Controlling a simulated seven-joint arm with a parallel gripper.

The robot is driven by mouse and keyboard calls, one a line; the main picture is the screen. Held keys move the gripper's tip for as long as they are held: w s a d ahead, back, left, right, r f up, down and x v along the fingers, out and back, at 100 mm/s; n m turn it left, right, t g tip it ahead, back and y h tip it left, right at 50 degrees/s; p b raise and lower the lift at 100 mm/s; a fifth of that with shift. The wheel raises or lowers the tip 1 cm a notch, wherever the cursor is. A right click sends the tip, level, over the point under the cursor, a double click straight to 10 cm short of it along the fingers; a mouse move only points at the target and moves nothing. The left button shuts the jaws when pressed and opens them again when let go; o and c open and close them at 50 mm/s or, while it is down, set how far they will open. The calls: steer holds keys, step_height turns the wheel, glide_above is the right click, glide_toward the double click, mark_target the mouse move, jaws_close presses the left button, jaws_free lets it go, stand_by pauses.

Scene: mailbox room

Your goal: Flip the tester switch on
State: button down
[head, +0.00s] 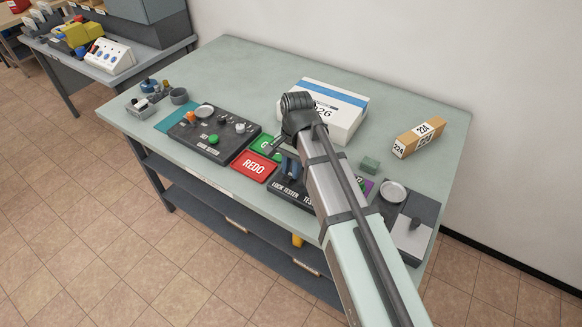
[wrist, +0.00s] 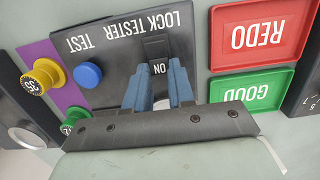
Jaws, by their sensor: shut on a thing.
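The lock tester (head: 283,197) is a dark panel near the table's front edge, partly hidden by my arm. In the wrist view, the panel (wrist: 112,60) carries LOCK TESTER and TEST lettering and a blue round button (wrist: 88,74). Its black switch (wrist: 157,48) has an ON mark beside it. My gripper (wrist: 158,75) has its blue fingers over the panel, with the tips beside the ON mark. The fingers stand slightly apart around a small pale grey thing (wrist: 163,103), mostly hidden between them. Whether the tips touch the switch, I cannot tell.
A red REDO tray (head: 254,166) and a green GOOD tray (head: 268,147) lie beside the tester. Yellow (wrist: 47,73) and green (wrist: 74,121) round pieces are on the purple strip's side. A white box (head: 335,110) and a cardboard box (head: 419,137) stand farther back.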

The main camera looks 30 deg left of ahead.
steer(key=c, duration=1)
jaws_free()
steer(key=shift+o, duration=0.2)
step_height(320, 180, up, 14)
steer(key=w, duration=0.1)
steer(key=shift+w+f, duration=0.15)
steer(key=shift+w, duration=0.15)
